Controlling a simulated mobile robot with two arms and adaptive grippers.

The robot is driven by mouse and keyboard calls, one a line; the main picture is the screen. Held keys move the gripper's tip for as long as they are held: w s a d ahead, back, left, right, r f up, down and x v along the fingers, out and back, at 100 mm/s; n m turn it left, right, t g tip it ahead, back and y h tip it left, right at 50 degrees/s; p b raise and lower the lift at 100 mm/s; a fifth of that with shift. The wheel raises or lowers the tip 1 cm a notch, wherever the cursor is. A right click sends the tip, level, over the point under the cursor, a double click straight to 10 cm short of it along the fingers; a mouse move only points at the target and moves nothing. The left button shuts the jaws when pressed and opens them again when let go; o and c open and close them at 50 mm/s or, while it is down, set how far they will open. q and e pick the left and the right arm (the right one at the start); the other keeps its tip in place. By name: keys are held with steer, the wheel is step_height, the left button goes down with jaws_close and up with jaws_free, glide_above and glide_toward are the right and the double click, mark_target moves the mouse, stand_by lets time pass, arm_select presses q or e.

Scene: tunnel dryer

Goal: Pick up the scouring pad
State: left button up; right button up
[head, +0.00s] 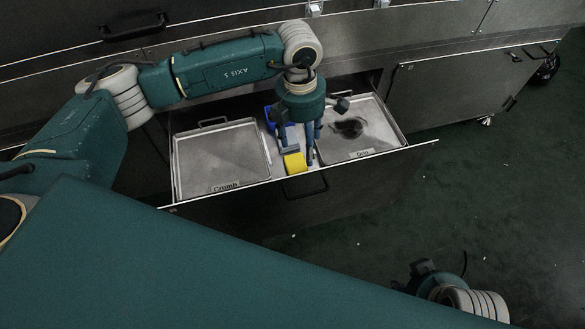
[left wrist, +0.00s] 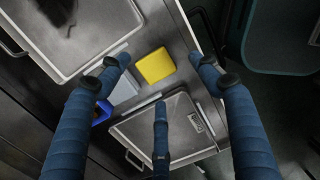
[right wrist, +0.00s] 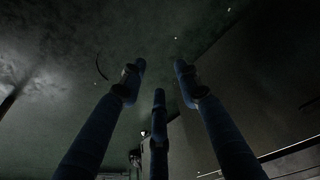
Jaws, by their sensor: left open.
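A yellow block (head: 295,163), which looks like the scouring pad, lies at the front of the narrow middle section of an open drawer. It also shows in the left wrist view (left wrist: 155,66). My left gripper (head: 305,150) points down over this section with its fingers spread around the yellow block's area, holding nothing; in the left wrist view its fingers (left wrist: 158,75) frame the block. Whether any finger touches it, I cannot tell. My right gripper (head: 425,268) is low at the right, away from the drawer; its fingers (right wrist: 158,80) are apart and empty.
A pale grey block (left wrist: 123,90) and a blue item (left wrist: 101,112) lie behind the yellow block. A tray labelled Crumb (head: 220,160) is on the left; another tray (head: 385,118) with a dark patch is on the right. The drawer's front edge (head: 400,150) borders open floor (head: 490,190).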

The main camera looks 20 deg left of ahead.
arm_select(q)
steer(key=a, duration=0.2)
steer(key=b, duration=0.1)
glide_above(296, 163)
steer(key=shift+y, duration=0.4)
steer(key=f, duration=0.5)
steer(key=shift+s+f, duration=0.25)
steer(key=shift+f, duration=0.15)
step_height(296, 163, down, 5)
steer(key=shift+w+r+b, duration=0.1)
steer(key=shift+w+b, duration=0.05)
steer(key=shift+b, duration=0.45)
steer(key=shift+f, duration=0.25)
steer(key=c, duration=0.6)
arm_select(e)
steer(key=shift+w+d+f, duration=0.3)
steer(key=shift+d+f, duration=0.05)
steer(key=shift+f, duration=0.1)
